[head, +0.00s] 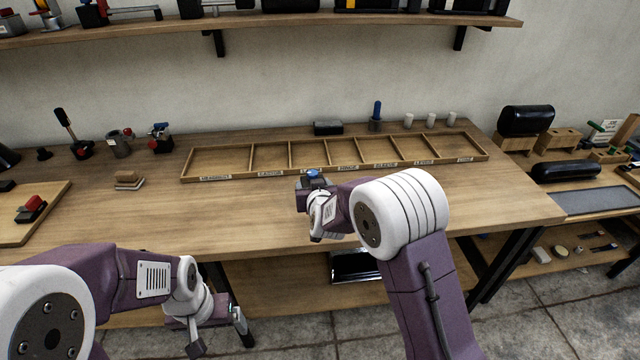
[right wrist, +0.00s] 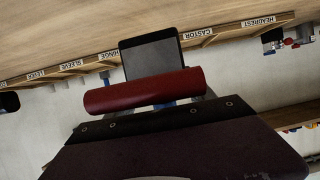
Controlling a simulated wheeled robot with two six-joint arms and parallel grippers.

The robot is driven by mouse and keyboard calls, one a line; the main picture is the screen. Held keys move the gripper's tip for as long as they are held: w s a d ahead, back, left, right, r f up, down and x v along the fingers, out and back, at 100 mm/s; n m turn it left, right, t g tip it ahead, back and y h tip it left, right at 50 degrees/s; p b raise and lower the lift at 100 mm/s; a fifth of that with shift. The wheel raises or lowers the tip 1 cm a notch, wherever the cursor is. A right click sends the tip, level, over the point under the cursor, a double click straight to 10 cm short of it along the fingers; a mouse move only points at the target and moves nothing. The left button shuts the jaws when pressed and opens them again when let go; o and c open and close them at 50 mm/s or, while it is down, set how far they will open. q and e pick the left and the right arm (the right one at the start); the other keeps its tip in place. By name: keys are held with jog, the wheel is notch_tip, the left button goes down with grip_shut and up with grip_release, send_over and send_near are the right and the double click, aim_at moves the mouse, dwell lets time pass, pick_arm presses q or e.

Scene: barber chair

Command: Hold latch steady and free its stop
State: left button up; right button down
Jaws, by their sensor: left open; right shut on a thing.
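My right gripper (head: 313,190) is above the table in front of the divided tray. It is shut on a dark part with a blue piece, which I take to be the latch (head: 314,174). In the right wrist view the held latch shows a dark grey plate (right wrist: 150,54) and a red cylinder (right wrist: 145,90) across it. Bits of blue show behind the cylinder. The stop cannot be told apart, and the fingertips are mostly hidden. My left gripper (head: 220,338) is open and empty, low at the table's front edge, apart from the latch.
A wooden divided tray (head: 285,173) with labelled, empty compartments lies at the back. A board with a red-topped dark part (head: 31,209) is at the left. Stacked small blocks (head: 129,180) and several fittings stand behind. The table middle is clear. A shelf (head: 260,30) overhangs the back.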

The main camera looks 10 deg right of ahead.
jog(key=shift+w+a+f, duration=0.65)
jog(key=shift+a+f, duration=0.4)
jog(key=shift+a, duration=0.05)
jog(key=shift+w+a+f, duration=0.7)
jog(key=shift+a+f, duration=0.35)
jog(key=shift+a, duration=0.1)
jog(key=shift+w+a+f, duration=0.65)
jog(key=shift+a+f, duration=0.4)
jog(key=shift+a, duration=0.05)
jog(key=shift+f+b, duration=0.6)
jog(key=shift+f, duration=0.05)
jog(key=shift+c, duration=1.4)
grip_release()
jog(key=shift+s, duration=0.1)
